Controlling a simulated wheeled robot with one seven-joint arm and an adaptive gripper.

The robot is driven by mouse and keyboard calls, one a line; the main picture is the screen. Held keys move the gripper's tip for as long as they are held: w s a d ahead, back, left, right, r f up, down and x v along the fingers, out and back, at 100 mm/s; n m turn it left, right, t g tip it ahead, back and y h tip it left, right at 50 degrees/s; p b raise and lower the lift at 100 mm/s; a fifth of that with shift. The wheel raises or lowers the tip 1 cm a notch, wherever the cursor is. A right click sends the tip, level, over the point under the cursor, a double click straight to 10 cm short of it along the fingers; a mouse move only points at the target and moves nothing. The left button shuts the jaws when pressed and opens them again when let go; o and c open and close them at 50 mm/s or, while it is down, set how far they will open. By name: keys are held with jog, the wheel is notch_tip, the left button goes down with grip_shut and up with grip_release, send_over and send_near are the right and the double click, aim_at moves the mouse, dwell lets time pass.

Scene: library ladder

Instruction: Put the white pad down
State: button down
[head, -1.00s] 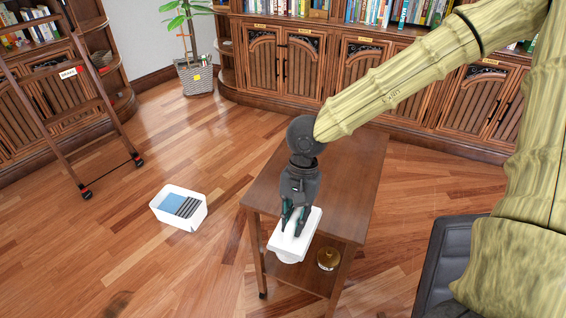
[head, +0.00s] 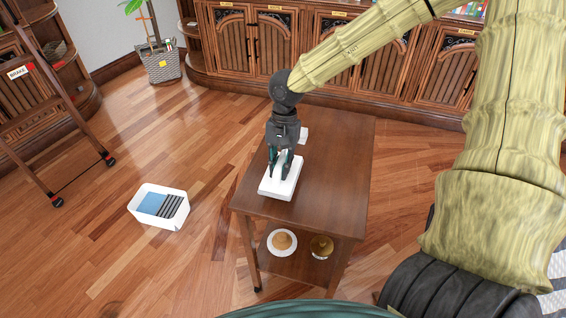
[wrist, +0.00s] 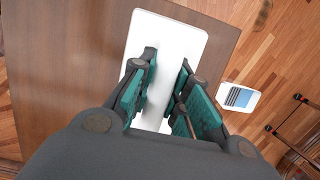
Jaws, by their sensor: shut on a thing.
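The white pad (head: 284,180) is a flat white slab with rounded corners, held level at the front left of the wooden table's top (head: 335,165). My gripper (head: 279,168) points down and is shut on it, with teal-lined fingers. In the wrist view the pad (wrist: 176,42) lies beneath and between the fingers (wrist: 160,100), over the brown table top. Whether its underside touches the table or hangs just above is hidden.
A small white item (head: 303,135) lies on the table behind my gripper. The lower shelf holds a white plate (head: 271,246) with a tan item, and a brass-coloured object (head: 321,247). A white bin (head: 150,219) stands on the floor left. The table's right side is clear.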

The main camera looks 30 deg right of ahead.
jog(key=w+d, duration=0.3)
jog(key=shift+w+d+f, duration=0.2)
jog(key=shift+f, duration=0.1)
jog(key=shift+w+d+p+x, duration=0.1)
jog(key=shift+d+p+x, duration=0.05)
jog(key=shift+x, duration=0.7)
jog(key=shift+w+d+p+x, duration=0.15)
jog(key=shift+x, duration=0.65)
jog(key=shift+f, duration=0.2)
jog(key=c, duration=1.4)
grip_release()
jog(key=shift+o, duration=0.2)
jog(key=v, duration=1.2)
jog(key=shift+r, duration=0.1)
